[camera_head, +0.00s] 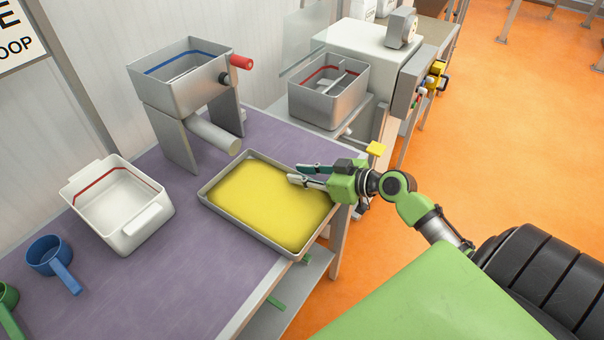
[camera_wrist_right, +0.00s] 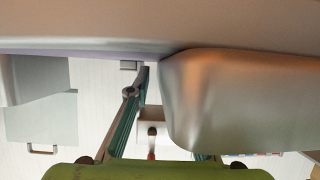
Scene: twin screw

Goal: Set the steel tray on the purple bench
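The steel tray (camera_head: 245,234) is a shallow grey pan full of yellow material. It is level over the right side of the purple bench (camera_head: 170,285), its near right side at the bench edge. I cannot tell whether its whole base touches. My right gripper (camera_head: 294,173) is at the tray's far right rim, one finger over the yellow fill and one outside, and looks shut on the rim. In the right wrist view the tray's rounded corner (camera_wrist_right: 215,100) hides most of one finger; the other shows beside it (camera_wrist_right: 130,110). My left gripper is out of view.
A grey hopper (camera_head: 180,80) on legs with a tube stands behind the tray. A white bin (camera_head: 125,205) and a blue scoop (camera_head: 50,257) are left. A machine with a grey hopper (camera_head: 325,100) stands beyond the bench. The bench's front is clear.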

